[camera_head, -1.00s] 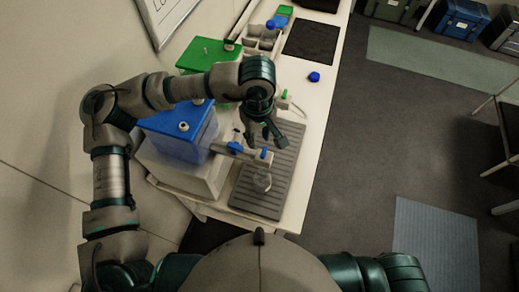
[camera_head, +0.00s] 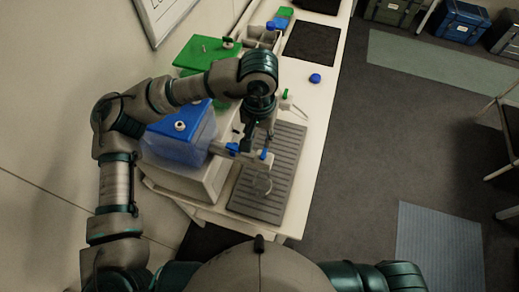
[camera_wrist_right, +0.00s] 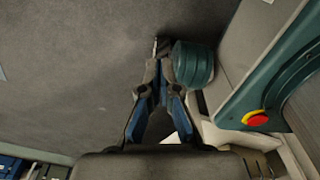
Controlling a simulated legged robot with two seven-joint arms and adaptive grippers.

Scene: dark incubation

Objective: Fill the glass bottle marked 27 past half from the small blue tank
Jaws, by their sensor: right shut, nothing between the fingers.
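The small blue tank (camera_head: 180,140) stands on a pale stand at the left of the bench, in the head view. A tap fitting with blue parts (camera_head: 232,147) extends right from it. My right gripper (camera_wrist_right: 163,70) is shut and empty above the floor in the wrist view.
The grey ribbed tray (camera_head: 285,160) lies along the bench's front edge. A green-lidded tank (camera_head: 205,52) stands behind the blue one. A loose blue cap (camera_head: 315,78) and a black mat (camera_head: 312,42) lie farther back. Open floor is on the right.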

